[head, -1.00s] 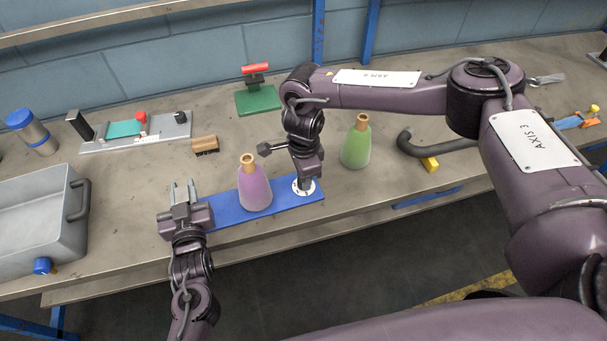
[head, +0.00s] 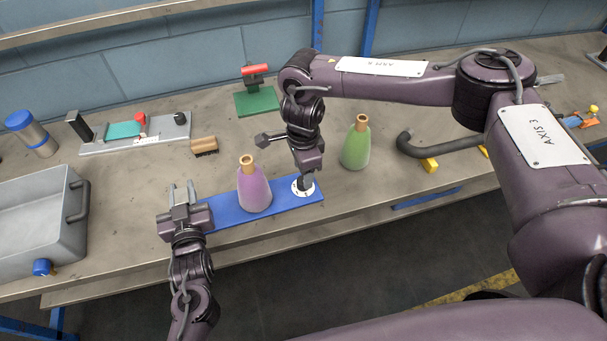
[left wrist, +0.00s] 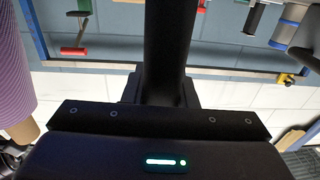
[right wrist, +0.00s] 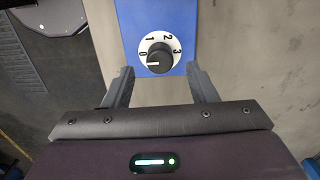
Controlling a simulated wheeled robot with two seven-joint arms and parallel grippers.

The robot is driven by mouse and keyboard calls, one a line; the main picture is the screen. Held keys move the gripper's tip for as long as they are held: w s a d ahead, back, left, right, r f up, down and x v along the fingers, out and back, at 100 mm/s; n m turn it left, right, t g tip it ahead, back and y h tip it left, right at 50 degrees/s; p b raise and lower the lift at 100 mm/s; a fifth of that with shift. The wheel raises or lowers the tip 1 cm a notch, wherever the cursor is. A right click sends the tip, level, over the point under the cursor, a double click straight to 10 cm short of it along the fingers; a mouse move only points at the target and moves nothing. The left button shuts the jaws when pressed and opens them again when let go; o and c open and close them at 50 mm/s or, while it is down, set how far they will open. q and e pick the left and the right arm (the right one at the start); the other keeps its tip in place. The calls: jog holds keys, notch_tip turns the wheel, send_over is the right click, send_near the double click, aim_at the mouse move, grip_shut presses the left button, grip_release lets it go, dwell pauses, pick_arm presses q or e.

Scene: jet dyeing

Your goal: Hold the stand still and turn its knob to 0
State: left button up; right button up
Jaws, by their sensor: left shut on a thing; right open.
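The stand is a blue plate (head: 232,216) on the table, with a white dial at its right end. In the right wrist view its black knob (right wrist: 159,57) sits in the dial (right wrist: 167,37) numbered 0 to 3. The knob's pale mark points left, near the 0. My right gripper (right wrist: 158,85) is open, its fingers short of the knob and apart from it; in the head view it is above the dial (head: 303,187). My left gripper (head: 180,192) is shut at the stand's left end; a black post (left wrist: 170,50) fills its wrist view. The exact grip is hidden.
A purple bottle (head: 254,190) is on or beside the plate, between my grippers. A green bottle (head: 356,146) stands right of my right gripper. A grey tub (head: 35,225) is at the left. A brush (head: 204,146) and a green-based stand (head: 258,102) lie behind.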

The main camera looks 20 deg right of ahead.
notch_tip(320, 180, up, 9)
dwell(0.3)
